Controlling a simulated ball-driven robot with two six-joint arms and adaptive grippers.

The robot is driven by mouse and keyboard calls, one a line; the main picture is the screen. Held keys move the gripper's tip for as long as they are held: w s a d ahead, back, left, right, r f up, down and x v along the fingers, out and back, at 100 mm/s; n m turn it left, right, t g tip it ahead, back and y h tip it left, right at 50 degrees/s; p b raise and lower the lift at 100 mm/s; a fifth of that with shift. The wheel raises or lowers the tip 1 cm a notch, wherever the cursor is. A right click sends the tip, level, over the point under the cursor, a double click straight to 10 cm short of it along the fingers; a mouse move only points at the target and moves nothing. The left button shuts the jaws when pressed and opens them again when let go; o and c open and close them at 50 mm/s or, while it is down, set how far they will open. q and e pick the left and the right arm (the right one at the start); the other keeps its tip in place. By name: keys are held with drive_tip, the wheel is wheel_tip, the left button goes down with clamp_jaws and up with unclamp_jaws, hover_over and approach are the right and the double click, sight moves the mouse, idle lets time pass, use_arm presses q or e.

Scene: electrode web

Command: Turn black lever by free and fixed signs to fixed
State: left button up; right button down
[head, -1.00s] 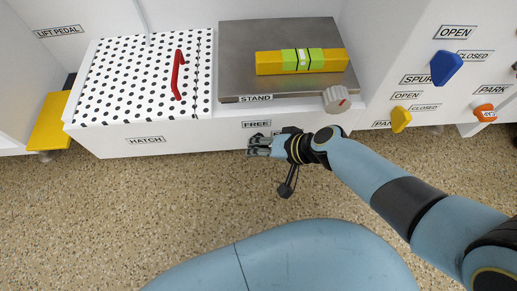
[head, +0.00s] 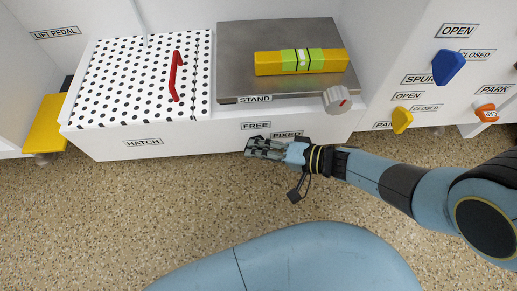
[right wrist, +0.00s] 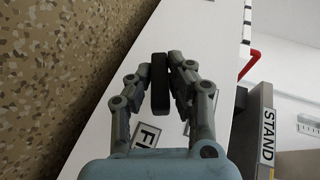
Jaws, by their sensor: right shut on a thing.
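My right gripper (head: 256,148) is at the front face of the white cabinet, just below the FREE sign (head: 256,126) and left of the FIXED sign (head: 286,134). In the right wrist view, the black lever (right wrist: 160,84) stands between the two fingers of the right gripper (right wrist: 160,75), which is shut on it. The lever looks like a short dark bar with rounded ends. In the head view the fingers hide most or all of it. A sign starting with F (right wrist: 147,136) shows partly behind the gripper in the wrist view. My left gripper is not in view.
Above are a steel stand (head: 232,60) with a yellow and green bar (head: 300,60), and a grey knob (head: 337,99). A perforated hatch (head: 130,70) with a red handle (head: 176,76) is at left. Blue (head: 449,67) and yellow (head: 401,120) levers are at right. The speckled floor in front is clear.

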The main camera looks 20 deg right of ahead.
drive_tip(key=shift+s, duration=0.1)
idle(0.4)
drive_tip(key=c, duration=1.3)
unclamp_jaws()
drive_tip(key=shift+o, duration=0.2)
drive_tip(key=v, duration=1.2)
drive_tip(key=shift+f, duration=0.15)
drive_tip(key=shift+o, duration=0.4)
drive_tip(key=shift+d, duration=0.1)
